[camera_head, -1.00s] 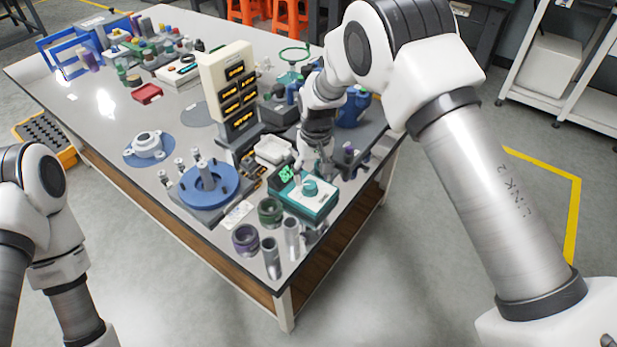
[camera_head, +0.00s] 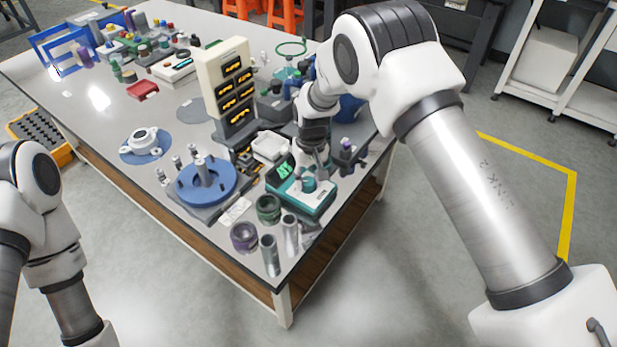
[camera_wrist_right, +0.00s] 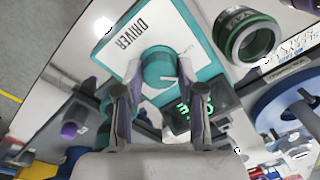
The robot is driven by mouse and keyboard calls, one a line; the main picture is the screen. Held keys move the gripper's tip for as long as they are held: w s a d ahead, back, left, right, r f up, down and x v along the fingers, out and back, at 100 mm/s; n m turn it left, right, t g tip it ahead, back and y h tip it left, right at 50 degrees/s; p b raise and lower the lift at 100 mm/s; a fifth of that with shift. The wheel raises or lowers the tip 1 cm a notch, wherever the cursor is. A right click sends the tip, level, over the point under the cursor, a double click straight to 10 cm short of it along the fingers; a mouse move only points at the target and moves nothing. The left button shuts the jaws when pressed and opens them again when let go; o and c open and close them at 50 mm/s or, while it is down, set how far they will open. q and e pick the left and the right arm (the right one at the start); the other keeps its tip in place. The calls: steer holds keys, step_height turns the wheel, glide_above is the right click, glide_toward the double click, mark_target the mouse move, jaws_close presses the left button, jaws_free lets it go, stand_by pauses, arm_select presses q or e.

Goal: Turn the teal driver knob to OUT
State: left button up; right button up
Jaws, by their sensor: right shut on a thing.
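The teal driver knob (camera_wrist_right: 159,68) sits on the white top of the teal box marked DRIVER (camera_wrist_right: 200,48); a white pointer line shows on the knob. In the head view the box (camera_head: 318,204) is near the table's front right corner, with the knob (camera_head: 308,184) on top. My right gripper (camera_wrist_right: 160,76) has a finger on each side of the knob and is shut on it; in the head view the gripper (camera_head: 311,165) comes down from behind it. A green-lit display (camera_wrist_right: 194,108) is beside the box; its reading is unclear. My left gripper is out of view.
A green ring (camera_head: 268,208), a purple ring (camera_head: 244,237) and grey cylinders (camera_head: 270,256) stand close in front of the box. A blue round fixture (camera_head: 207,190) is to its left, a white tray (camera_head: 270,146) behind. The table's right edge is near.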

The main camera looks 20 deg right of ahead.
mark_target(309, 179)
steer(key=n+p, duration=0.1)
steer(key=n, duration=0.2)
steer(key=shift+n, duration=0.4)
steer(key=shift+n+p, duration=0.7)
steer(key=shift+n, duration=1.2)
steer(key=shift+f, duration=0.1)
steer(key=o, duration=1.1)
steer(key=shift+w, duration=0.1)
steer(key=shift+o, duration=0.2)
step_height(309, 179, up, 12)
steer(key=shift+w+d, duration=0.15)
steer(key=shift+w, duration=0.1)
